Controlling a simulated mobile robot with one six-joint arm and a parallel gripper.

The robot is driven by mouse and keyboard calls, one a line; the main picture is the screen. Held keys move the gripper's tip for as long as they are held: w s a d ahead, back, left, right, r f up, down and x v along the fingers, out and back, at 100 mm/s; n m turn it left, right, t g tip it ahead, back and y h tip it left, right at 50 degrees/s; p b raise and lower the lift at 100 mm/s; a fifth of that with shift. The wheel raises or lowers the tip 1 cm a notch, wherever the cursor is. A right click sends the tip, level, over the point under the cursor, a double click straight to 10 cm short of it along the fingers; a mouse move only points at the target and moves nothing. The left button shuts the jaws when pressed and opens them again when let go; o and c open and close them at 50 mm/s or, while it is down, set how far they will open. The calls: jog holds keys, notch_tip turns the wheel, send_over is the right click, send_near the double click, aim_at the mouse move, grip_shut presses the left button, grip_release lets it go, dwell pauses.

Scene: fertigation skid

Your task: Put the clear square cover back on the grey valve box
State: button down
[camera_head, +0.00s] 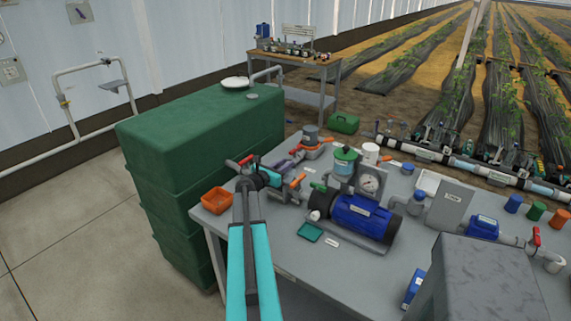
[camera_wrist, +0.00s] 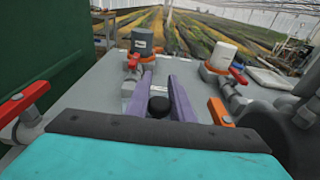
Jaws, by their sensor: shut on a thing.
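My gripper (camera_head: 287,163) reaches over the left part of the grey bench. In the wrist view its two purple fingers (camera_wrist: 157,88) are shut on a round black knob (camera_wrist: 158,106). The clear square cover itself cannot be made out under the knob. I cannot tell for sure which grey shape is the valve box; a large grey box (camera_head: 483,285) stands at the bench's front right, well away from my gripper.
Red-handled valves (camera_wrist: 30,102) and a grey-capped fitting (camera_wrist: 147,40) stand close around my gripper. A blue pump (camera_head: 362,217) is to its right, an orange tray (camera_head: 216,200) to its left. A green tank (camera_head: 200,140) borders the bench's left.

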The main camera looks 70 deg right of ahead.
jog(key=shift+f+b, duration=0.4)
jog(key=shift+f, duration=0.05)
jog(key=c, duration=1.5)
grip_release()
jog(key=shift+c, duration=0.2)
jog(key=shift+r, duration=0.1)
jog(key=shift+r+p, duration=0.35)
jog(key=shift+p, duration=0.05)
jog(key=shift+a+r, duration=0.1)
jog(key=shift+a, duration=0.05)
jog(key=b+v, duration=0.3)
jog(key=v, duration=0.8)
jog(key=shift+a, duration=0.35)
jog(key=shift+w, duration=0.15)
